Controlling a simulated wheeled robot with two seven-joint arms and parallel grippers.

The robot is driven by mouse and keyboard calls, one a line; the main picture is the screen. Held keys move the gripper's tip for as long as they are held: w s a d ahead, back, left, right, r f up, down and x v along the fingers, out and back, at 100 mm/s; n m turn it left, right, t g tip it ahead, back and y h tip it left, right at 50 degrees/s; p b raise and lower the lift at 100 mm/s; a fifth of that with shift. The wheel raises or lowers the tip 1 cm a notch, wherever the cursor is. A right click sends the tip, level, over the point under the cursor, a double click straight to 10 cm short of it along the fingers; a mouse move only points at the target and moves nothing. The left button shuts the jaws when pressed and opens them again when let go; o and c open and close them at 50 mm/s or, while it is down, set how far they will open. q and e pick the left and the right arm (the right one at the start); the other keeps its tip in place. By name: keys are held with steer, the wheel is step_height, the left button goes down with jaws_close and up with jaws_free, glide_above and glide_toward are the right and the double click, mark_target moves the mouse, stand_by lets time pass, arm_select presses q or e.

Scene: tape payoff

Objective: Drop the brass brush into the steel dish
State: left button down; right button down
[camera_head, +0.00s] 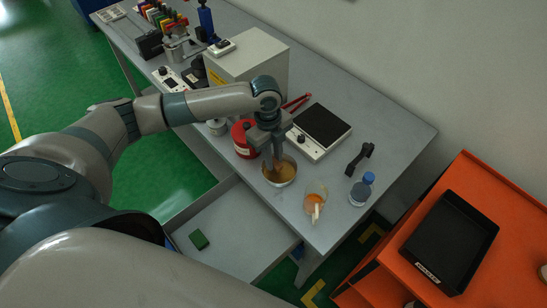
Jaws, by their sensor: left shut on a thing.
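My left gripper (273,162) points down over the steel dish (290,180), a round bowl near the front edge of the bench. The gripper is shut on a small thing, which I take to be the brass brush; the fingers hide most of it. The dish looks brass-brown inside. I cannot tell whether the brush touches the dish's bottom or hangs just above it. My right gripper is not in view.
A red can (241,141) stands close left of the dish. A beaker with orange contents (315,197), a blue-capped bottle (359,193) and a scale (322,127) stand to the right. An open drawer (228,240) is below in front. An orange cart (400,262) is at right.

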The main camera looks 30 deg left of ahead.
arm_select(q)
steer(key=c, duration=1.5)
jaws_free()
steer(key=shift+r, duration=0.1)
steer(key=shift+w+a+r+b, duration=0.1)
steer(key=shift+a+r+b, duration=0.5)
steer(key=shift+r, duration=2.25)
steer(key=shift+w+a+r+b, duration=0.15)
steer(key=shift+r+b, duration=0.8)
steer(key=shift+r, duration=1.9)
steer(key=shift+w+a+r+b, duration=0.2)
steer(key=shift+r+b, duration=0.6)
steer(key=shift+r, duration=2.05)
steer(key=shift+s, duration=0.1)
